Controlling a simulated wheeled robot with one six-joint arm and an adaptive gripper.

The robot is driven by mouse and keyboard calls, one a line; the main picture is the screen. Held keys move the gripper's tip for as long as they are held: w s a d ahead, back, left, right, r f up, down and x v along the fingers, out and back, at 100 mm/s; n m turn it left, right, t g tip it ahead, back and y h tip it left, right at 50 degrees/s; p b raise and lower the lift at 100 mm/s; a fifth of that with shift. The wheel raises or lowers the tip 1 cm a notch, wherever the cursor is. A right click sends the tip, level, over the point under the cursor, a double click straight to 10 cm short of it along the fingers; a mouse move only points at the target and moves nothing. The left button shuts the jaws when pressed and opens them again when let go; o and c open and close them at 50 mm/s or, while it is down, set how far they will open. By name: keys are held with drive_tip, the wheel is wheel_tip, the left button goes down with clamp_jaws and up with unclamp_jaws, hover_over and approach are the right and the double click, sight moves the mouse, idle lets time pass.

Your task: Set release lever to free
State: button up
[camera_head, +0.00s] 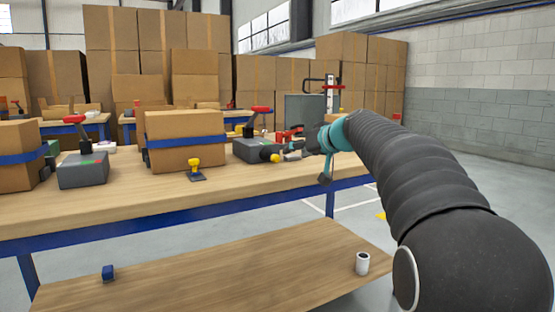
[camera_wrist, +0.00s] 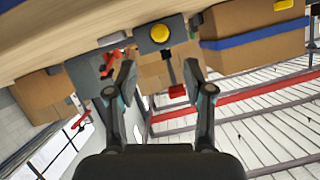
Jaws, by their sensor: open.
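A grey lever unit (camera_head: 253,150) stands on the workbench, with a yellow knob (camera_head: 275,158) on its near right end. Its dark lever leans up to a red handle (camera_head: 262,109). My gripper (camera_head: 298,150) is just right of this unit, open and empty. In the wrist view, the open fingers (camera_wrist: 159,78) have the yellow knob (camera_wrist: 159,33) above them, and a red handle (camera_wrist: 180,91) shows past them near the right finger, not gripped. A second grey unit (camera_head: 83,172) with a red-handled lever (camera_head: 75,119) stands at the left. Lever markings are too small to read.
A strapped carton (camera_head: 185,143) stands between the units, with a small yellow-knobbed fixture (camera_head: 194,170) before it. Another strapped carton (camera_head: 18,158) is at the left. A dark panel (camera_head: 304,111) and red parts (camera_head: 288,134) stand behind my gripper. The bench front (camera_head: 130,208) is clear.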

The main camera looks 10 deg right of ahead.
sight(278, 157)
drive_tip(key=x, duration=1)
drive_tip(key=shift+w+a+f+p, duration=0.1)
drive_tip(key=shift+w+p, duration=0.1)
drive_tip(key=shift+p, duration=0.2)
clamp_jaws()
